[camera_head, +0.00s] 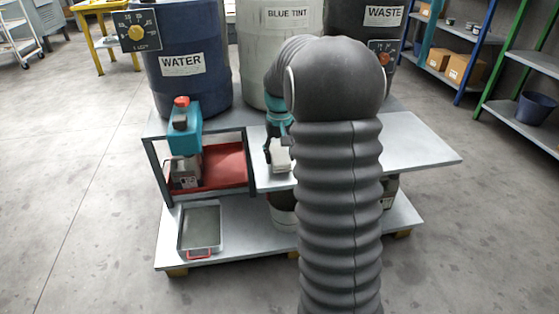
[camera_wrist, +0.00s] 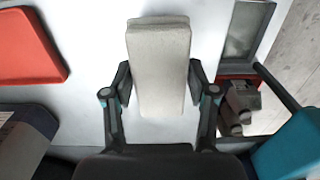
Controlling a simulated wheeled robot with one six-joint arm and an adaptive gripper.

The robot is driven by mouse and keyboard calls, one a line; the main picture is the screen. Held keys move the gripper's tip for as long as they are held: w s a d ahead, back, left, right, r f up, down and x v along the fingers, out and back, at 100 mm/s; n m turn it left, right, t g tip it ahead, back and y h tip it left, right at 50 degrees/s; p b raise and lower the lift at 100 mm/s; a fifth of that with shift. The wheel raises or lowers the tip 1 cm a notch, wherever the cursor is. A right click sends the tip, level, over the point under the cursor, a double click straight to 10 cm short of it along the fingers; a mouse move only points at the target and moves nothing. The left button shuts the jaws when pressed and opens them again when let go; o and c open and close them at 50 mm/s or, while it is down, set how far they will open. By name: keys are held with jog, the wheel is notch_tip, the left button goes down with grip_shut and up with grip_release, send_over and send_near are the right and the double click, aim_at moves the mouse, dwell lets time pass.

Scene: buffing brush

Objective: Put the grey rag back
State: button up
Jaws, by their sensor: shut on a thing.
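The grey rag (camera_wrist: 158,65) is a pale, folded, oblong pad between the two fingers of my gripper (camera_wrist: 159,90) in the wrist view. The fingers press on its long sides and are shut on it. In the head view my gripper (camera_head: 279,150) is over the grey metal worktop (camera_head: 420,152), with the pale rag (camera_head: 281,163) at its tip. I cannot tell whether the rag touches the worktop. My own arm hides part of the worktop.
A red flat piece (camera_wrist: 28,48) lies left in the wrist view. A grey tray (camera_head: 199,252) is on the lower shelf. Drums marked WATER (camera_head: 185,88), BLUE TINT (camera_head: 262,40) and WASTE (camera_head: 350,25) stand behind.

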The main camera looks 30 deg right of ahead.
jog(key=shift+f, duration=1)
jog(key=shift+f, duration=0.2)
jog(key=o, duration=1)
jog(key=shift+r, duration=0.15)
